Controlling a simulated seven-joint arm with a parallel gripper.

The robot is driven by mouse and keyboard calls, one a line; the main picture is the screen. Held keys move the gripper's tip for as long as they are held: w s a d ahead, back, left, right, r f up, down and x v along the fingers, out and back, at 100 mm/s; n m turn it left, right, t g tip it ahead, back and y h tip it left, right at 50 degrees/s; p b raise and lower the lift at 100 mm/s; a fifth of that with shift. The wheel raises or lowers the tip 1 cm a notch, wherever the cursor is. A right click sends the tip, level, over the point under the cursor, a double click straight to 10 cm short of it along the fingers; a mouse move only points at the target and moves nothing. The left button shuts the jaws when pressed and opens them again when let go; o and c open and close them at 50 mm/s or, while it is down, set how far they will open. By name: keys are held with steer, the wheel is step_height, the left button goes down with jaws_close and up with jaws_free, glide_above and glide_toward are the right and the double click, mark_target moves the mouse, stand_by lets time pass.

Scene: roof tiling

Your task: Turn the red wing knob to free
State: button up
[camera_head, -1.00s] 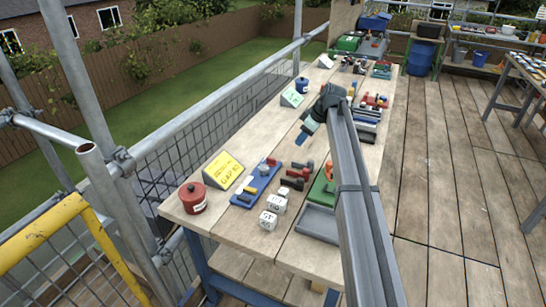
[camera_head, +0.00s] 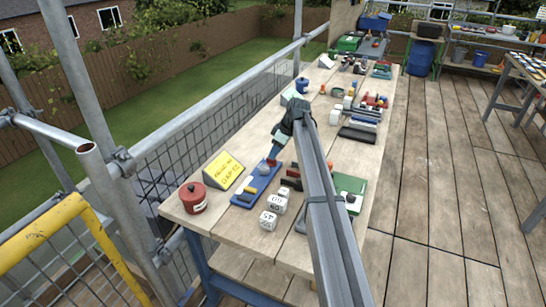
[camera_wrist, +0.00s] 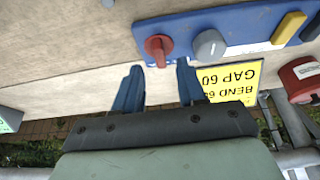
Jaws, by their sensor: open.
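The red wing knob (camera_wrist: 158,48) sits at the left end of the blue board (camera_wrist: 180,24) in the wrist view, its wing pointing roughly up and down the picture. A grey knob (camera_wrist: 210,45) is just right of it, with a yellow piece (camera_wrist: 291,27) farther along. My gripper (camera_wrist: 160,66) is open and empty, its two blue fingers pointing at the red knob, one toward each side. I cannot tell whether they touch it. In the head view my gripper (camera_head: 274,153) is over the far end of the blue board (camera_head: 243,199), largely hiding the red knob.
A yellow sign (camera_head: 223,170) and a red pot (camera_head: 193,198) stand left of the board. White dice-like blocks (camera_head: 268,220) lie in front of it. A green case (camera_head: 349,186) is to the right. Bare bench lies behind the sign.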

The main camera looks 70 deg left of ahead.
steer(key=shift+x, duration=1.85)
jaws_close()
